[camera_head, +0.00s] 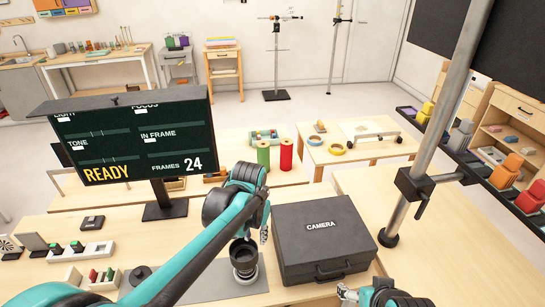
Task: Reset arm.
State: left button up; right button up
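My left arm comes in from the lower left and bends over the table. My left gripper (264,236) points down between a black cylindrical, lens-like item (243,262) and a dark case marked CAMERA (322,238). Its fingers are small and seen edge-on, so whether they are open or shut is unclear. I see nothing clearly held in it. My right gripper (347,293) shows only in part at the bottom edge, in front of the case, and its finger state is unclear. The case is closed.
A screen (135,140) reading READY and FRAMES 24 stands at the left. A metal pole (432,140) with a clamp rises right of the case. Green (263,156) and red (286,155) cylinders stand behind. The tabletop right of the pole is clear.

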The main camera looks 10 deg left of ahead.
pick_arm(q)
jog(key=shift+s, duration=0.1)
jog(key=s+a+f+n+t+b, duration=0.2)
jog(key=s+a+t+b, duration=0.2)
jog(key=s, duration=1)
jog(key=a+t, duration=0.1)
jog(key=a, duration=0.2)
jog(key=shift+s+a+f+t, duration=0.2)
jog(key=shift+s+f+t, duration=0.05)
jog(key=shift+f+t, duration=0.15)
dwell(0.5)
